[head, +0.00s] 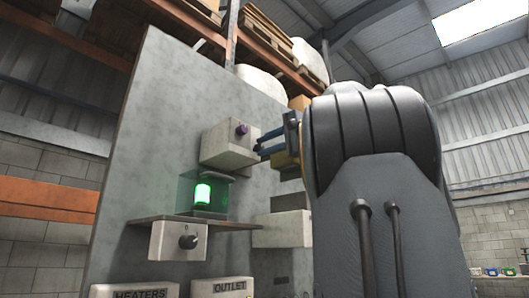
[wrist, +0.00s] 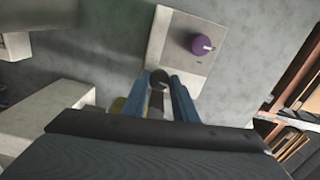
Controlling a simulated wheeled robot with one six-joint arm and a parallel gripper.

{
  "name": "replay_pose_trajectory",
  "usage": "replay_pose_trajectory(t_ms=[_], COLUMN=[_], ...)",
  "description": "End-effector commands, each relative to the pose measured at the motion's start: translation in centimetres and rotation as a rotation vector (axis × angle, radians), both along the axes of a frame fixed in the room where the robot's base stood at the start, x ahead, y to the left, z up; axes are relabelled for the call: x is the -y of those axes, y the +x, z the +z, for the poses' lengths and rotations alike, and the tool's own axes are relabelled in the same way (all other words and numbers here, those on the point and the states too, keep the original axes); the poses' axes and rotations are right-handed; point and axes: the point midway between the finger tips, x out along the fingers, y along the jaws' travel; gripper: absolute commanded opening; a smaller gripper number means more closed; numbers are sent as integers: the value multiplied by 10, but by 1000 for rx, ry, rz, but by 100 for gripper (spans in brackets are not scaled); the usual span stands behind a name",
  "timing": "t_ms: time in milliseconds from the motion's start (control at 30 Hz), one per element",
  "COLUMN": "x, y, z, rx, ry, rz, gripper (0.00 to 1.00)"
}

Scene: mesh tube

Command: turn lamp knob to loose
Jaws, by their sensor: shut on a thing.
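My gripper (wrist: 158,88) has blue fingers shut on a dark round-ended knob (wrist: 158,77), in front of a pale box (wrist: 165,42) on the wall panel. A purple knob (wrist: 205,45) with a light mark sits on the same box, up and right of the fingers and apart from them. In the head view, my blue fingers (head: 261,145) are at the right side of this box, and the purple knob (head: 242,129) shows on its face. The held knob is hidden there. No label naming the lamp is readable on this box.
Below the box, a green glowing lamp (head: 203,194) stands in a clear case on a shelf (head: 150,220). A black knob (head: 188,241) is on a box under it. Boxes marked HEATERS (head: 135,292) and OUTLET (head: 230,287) are lower. My arm covers the right.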

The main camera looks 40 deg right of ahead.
Motion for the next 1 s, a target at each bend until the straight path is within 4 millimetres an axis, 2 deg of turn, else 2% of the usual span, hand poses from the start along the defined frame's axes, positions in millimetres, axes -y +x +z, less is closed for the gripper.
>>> replay_pose_trajectory(t_ms=[300,867,900,1000], x=[1,1,1,1], y=[0,0,0,0], z=[-2,-1,-1,-1], rx=[8,11,11,11], ry=[-132,-163,-163,-162], rz=[0,1,1,1], gripper=[3,3,29,44])
